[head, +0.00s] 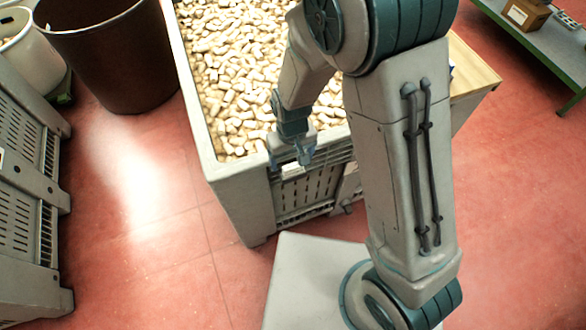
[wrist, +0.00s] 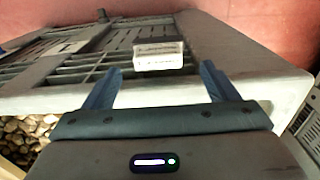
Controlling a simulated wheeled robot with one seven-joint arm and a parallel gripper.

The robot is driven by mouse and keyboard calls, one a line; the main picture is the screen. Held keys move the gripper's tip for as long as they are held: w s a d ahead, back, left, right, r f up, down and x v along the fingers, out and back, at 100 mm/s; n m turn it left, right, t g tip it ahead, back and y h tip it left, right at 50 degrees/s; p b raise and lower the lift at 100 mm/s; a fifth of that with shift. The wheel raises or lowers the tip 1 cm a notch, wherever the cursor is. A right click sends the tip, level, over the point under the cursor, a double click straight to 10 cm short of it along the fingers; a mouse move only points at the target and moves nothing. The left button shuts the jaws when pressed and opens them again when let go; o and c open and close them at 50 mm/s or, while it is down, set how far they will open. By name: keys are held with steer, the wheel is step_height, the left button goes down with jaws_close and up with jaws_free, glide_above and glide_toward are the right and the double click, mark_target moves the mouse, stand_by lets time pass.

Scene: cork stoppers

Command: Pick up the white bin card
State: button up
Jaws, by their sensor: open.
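The white bin card (wrist: 159,56) is a small pale rectangle with faint lines of print, on the slatted outer side of the grey bin (wrist: 225,50). In the wrist view it lies between and just beyond my open fingertips (wrist: 161,68), with a finger to either side. No contact with the card shows. In the head view my gripper (head: 298,158) is at the front rim of the cork-filled bin (head: 238,168), and the card (head: 292,171) shows as a small white patch just below it, partly hidden.
Cork stoppers (head: 235,65) fill the bin. A brown tub (head: 110,55) and white bucket (head: 30,50) stand at the upper left, a grey crate (head: 25,200) at the left. A green table (head: 545,40) holds a cardboard box (head: 525,14). Red floor between is clear.

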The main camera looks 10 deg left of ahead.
mark_target(293, 165)
steer(key=shift+w+d+f, duration=0.1)
steer(key=shift+f, duration=2.25)
steer(key=shift+c, duration=0.3)
steer(key=c, duration=1)
steer(key=shift+r, duration=0.2)
